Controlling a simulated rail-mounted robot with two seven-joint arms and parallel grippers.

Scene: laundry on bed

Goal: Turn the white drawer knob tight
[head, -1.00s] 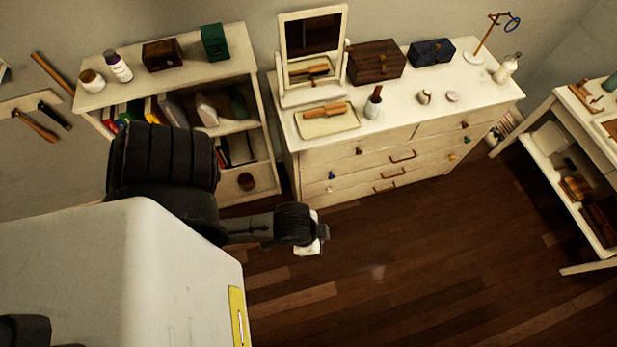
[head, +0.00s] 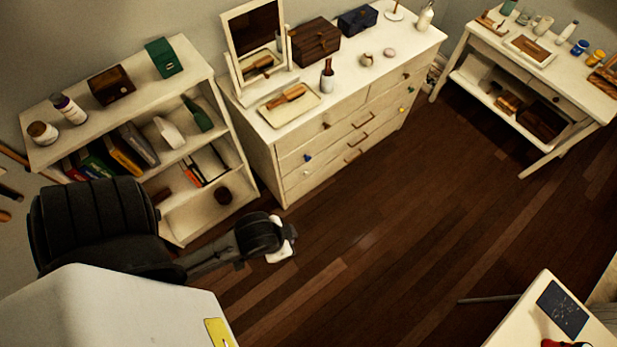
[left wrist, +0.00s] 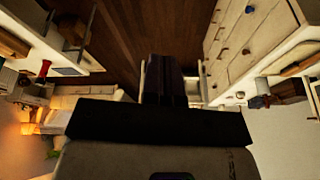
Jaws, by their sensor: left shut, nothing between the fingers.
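The white drawer knob (head: 306,172) is a small pale knob on the lower left drawer front of the white dresser (head: 287,193), below a blue knob (head: 308,157). My left arm reaches in from the left in the head view, its end over the floor in front of the dresser and apart from the knob. My left gripper shows in the left wrist view as dark fingers (left wrist: 163,72), shut and empty. The dresser's drawer side also shows at the upper right there, but I cannot pick out the white knob. My right gripper is not in view.
A white bookshelf (head: 172,231) stands left of the dresser, close behind my left arm. A side table (head: 465,40) stands at the right, and a white tabletop (head: 522,318) is at the lower right. The dark wood floor (head: 375,225) between them is open.

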